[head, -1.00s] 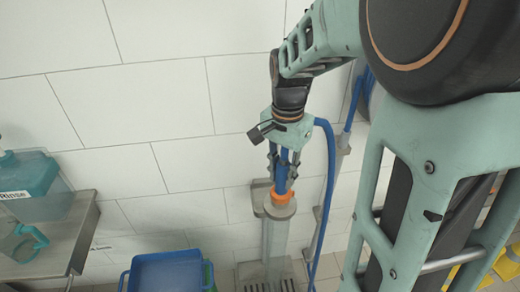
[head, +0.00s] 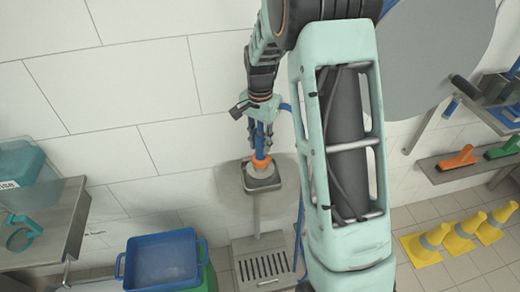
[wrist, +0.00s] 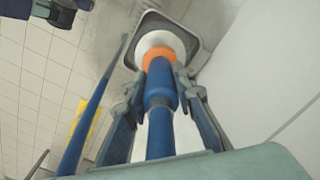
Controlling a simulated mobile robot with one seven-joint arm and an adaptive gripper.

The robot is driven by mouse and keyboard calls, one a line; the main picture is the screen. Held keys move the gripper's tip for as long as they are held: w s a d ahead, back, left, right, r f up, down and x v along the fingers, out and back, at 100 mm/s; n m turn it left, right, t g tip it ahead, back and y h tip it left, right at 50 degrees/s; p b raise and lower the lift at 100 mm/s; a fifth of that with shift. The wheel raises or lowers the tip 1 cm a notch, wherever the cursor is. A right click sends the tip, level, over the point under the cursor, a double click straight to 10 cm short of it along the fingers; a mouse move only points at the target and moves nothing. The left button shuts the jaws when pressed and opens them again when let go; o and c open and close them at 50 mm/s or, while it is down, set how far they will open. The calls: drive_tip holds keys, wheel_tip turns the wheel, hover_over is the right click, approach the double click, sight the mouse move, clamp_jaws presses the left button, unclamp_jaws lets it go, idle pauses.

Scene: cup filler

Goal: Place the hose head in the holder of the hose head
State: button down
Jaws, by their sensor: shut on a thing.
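The hose head is blue with an orange ring (head: 261,161) and a pale, wide nozzle end; it points downward. My gripper (head: 261,142) is shut on its blue body, above the ring. In the wrist view the blue body (wrist: 160,85) lies between the two fingers, with the orange ring and white nozzle (wrist: 163,42) beyond. The grey, square-rimmed holder (head: 248,187) is on the wall right at the nozzle. In the wrist view its rim (wrist: 196,45) surrounds the nozzle's outline. I cannot tell whether the nozzle is seated or just over it.
A drain grate (head: 262,268) stands below the holder. A blue crate (head: 163,262) is to its left, and a steel shelf (head: 62,225) with teal containers is farther left. The blue hose (wrist: 92,115) runs beside my gripper. Yellow cones (head: 462,236) stand at right.

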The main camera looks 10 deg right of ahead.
sight(260, 151)
drive_tip(key=shift+w+f, duration=0.15)
drive_tip(key=shift+f, duration=1.5)
drive_tip(key=shift+f, duration=0.15)
drive_tip(key=c, duration=1.6)
unclamp_jaws()
wheel_tip(260, 151, up, 12)
drive_tip(key=shift+r, duration=0.15)
